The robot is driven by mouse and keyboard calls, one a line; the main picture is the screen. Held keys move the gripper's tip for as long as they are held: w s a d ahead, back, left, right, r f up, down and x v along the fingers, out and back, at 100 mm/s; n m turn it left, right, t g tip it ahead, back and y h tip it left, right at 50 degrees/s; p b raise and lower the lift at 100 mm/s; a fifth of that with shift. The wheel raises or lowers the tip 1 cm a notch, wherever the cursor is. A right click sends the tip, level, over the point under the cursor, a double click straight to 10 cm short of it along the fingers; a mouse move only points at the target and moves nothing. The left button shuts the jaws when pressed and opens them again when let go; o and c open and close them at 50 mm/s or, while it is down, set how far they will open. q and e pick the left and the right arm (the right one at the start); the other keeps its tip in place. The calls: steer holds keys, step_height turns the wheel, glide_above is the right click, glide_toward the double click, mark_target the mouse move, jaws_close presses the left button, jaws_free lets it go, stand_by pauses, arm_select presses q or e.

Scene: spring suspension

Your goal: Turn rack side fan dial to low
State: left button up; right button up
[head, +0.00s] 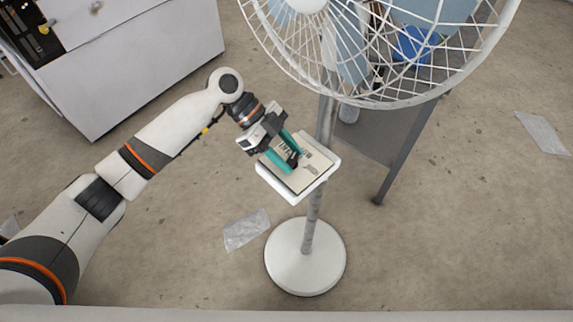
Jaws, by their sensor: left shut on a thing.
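A white pedestal fan (305,253) stands on the floor in the middle of the head view, with its caged head at the top. A square control box (318,178) with a beige face sits on its pole. My left gripper (290,160) reaches this box from the upper left, with its teal fingers over the face. The fingers are shut on a small dark dial (293,161) on the face. The fingers hide most of the dial, so I cannot read its setting. Small markings show beside it. My right gripper is not in view.
A grey table or rack (392,150) with a blue item (414,45) stands behind the fan. A pale cabinet (130,60) is at upper left. Flat plastic sheets (246,230) lie on the otherwise open concrete floor.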

arm_select(q)
steer(key=shift+w+d+m+g+y+b, duration=0.1)
steer(key=shift+m+g+y+b, duration=0.4)
steer(key=shift+m+b, duration=0.4)
steer(key=shift+w+m+g+y+b, duration=0.1)
steer(key=shift+m+g+y+b, duration=0.2)
steer(key=shift+m+g+b, duration=0.6)
steer(key=o, duration=1)
steer(key=b+v, duration=0.1)
steer(key=v, duration=1.1)
steer(key=shift+s+r, duration=0.15)
